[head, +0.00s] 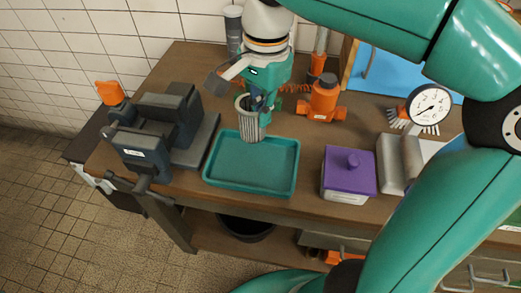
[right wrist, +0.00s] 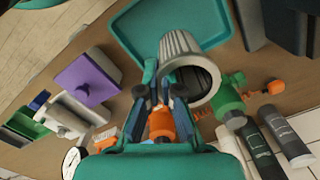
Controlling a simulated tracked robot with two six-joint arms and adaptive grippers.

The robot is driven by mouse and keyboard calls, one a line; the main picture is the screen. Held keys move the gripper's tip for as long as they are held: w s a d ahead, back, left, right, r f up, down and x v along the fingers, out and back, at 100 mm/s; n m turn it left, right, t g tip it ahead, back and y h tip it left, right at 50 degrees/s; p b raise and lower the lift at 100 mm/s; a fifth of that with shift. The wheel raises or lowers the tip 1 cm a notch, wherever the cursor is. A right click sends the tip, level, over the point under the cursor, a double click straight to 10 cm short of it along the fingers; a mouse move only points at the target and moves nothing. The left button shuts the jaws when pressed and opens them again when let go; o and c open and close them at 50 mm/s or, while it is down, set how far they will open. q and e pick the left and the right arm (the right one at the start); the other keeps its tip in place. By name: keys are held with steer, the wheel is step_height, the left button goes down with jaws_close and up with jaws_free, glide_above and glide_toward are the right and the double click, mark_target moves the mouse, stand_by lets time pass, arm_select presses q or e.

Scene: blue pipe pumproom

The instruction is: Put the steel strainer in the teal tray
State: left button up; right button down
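The steel strainer (head: 249,124), a ribbed grey cup with an open mouth, is upright at the back edge of the teal tray (head: 208,170) in the head view. My right gripper (head: 259,103) points down at its rim. In the right wrist view, my right gripper (right wrist: 160,92) has its fingers close about the near wall of the strainer (right wrist: 183,45), one outside and one at the mouth; it looks shut on that wall. The teal tray (right wrist: 135,28) is empty and lies just beyond the strainer. My left gripper is not in view.
A dark vise (head: 165,130) stands left of the tray. A purple-lidded box (head: 349,172) stands to its right. An orange valve body (head: 322,99) is behind, near the right gripper. A pressure gauge (head: 429,104) and a brush lie farther right.

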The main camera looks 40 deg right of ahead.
step_height(320, 180, down, 11)
steer(key=shift+r+b, duration=0.1)
steer(key=shift+b, duration=0.55)
steer(key=c, duration=1.3)
jaws_free()
steer(key=shift+r, duration=0.1)
steer(key=r, duration=0.3)
steer(key=r+p, duration=0.1)
steer(key=r, duration=0.3)
steer(key=r+p, duration=0.1)
steer(key=r, duration=0.3)
steer(key=shift+d+r, duration=0.2)
steer(key=shift+d, duration=0.05)
steer(key=shift+r, duration=0.25)
